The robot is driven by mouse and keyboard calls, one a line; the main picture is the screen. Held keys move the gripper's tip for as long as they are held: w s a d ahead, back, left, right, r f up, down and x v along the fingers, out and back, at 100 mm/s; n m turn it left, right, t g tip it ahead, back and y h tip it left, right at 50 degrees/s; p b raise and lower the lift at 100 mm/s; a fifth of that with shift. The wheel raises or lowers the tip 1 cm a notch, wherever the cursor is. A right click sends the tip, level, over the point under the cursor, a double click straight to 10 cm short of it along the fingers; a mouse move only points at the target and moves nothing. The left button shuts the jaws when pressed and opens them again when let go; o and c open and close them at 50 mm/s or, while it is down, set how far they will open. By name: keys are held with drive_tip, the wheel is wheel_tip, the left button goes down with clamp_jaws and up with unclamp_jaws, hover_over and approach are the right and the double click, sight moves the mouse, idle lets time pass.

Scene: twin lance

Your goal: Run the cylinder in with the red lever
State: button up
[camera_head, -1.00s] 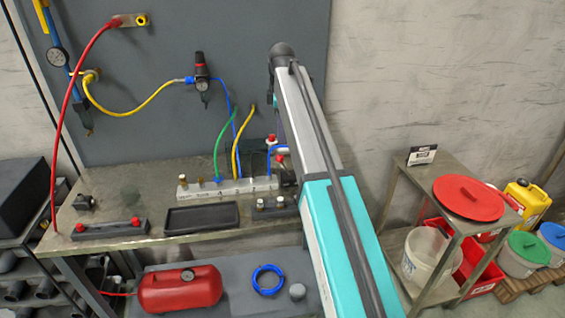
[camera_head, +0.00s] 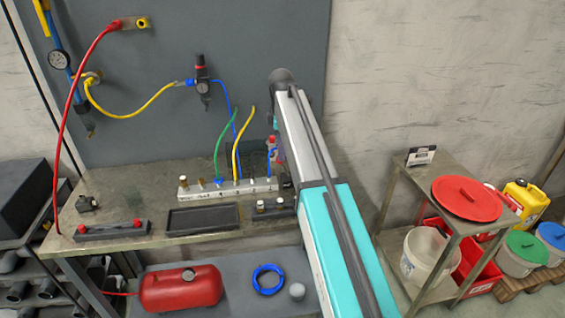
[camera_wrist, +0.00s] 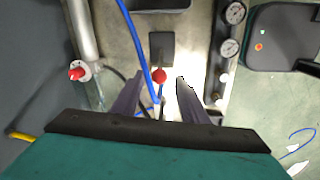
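The red lever's round red knob (camera_wrist: 159,76) stands above a small dark base (camera_wrist: 161,48) in the wrist view. My gripper (camera_wrist: 160,82) has its two dark fingers spread, one on each side of the knob, with visible gaps. I cannot tell whether the knob is level with the fingertips or below them. A grey cylinder body (camera_wrist: 80,28) runs along the left, beside a white fitting with another red knob (camera_wrist: 77,72). In the head view my arm hides the gripper and most of this area; a red knob (camera_head: 272,140) shows just left of the arm.
A blue hose (camera_wrist: 134,35) runs close by the left finger. On the bench are a pale manifold (camera_head: 228,192) and black tray (camera_head: 203,218). A shelf with a red lid (camera_head: 468,197) stands right.

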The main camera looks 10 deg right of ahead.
sight(282, 163)
drive_tip(key=shift+w+f+p, duration=0.15)
drive_tip(key=shift+f+p, duration=0.25)
drive_tip(key=shift+f, duration=1.45)
drive_tip(key=shift+w+f+p, duration=0.15)
drive_tip(key=shift+f+p, duration=0.25)
drive_tip(key=shift+f, duration=1.4)
drive_tip(key=shift+c, duration=0.4)
drive_tip(key=shift+d, duration=0.1)
clamp_jaws()
